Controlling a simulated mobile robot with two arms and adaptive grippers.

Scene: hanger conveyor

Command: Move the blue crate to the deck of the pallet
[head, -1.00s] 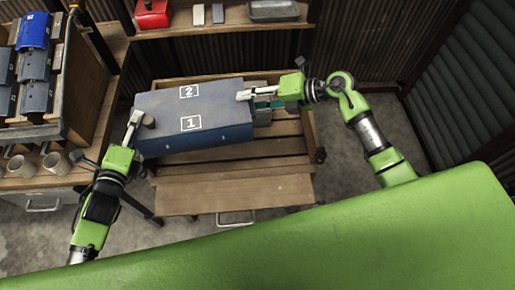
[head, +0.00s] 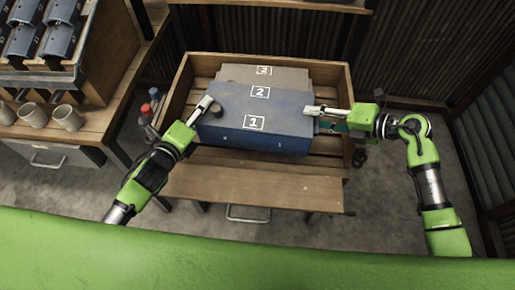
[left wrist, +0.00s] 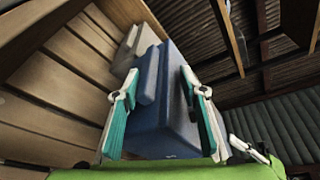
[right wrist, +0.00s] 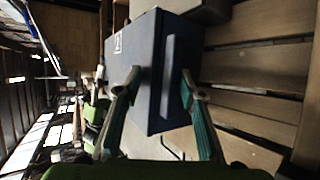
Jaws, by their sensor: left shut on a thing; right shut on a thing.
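The blue crate (head: 240,135), marked 1 and 2 on top, lies level within the side walls of the slatted wooden pallet (head: 348,95). My left gripper (head: 206,103) is shut on the ledge at the crate's left end; the left wrist view shows this ledge (left wrist: 148,75) between teal pads. My right gripper (head: 312,110) is shut on the ledge at its right end, and the right wrist view shows that ledge (right wrist: 170,60) between the fingers. I cannot tell whether the crate touches the deck slats. Its underside is hidden.
A grey-brown crate (head: 290,76) sits directly behind the blue crate in the pallet. A plain wooden front board (head: 255,187) is at the near side. A bench with mugs (head: 68,117) and bins stands left. Red- and blue-topped bottles (head: 147,108) stand by the left wall.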

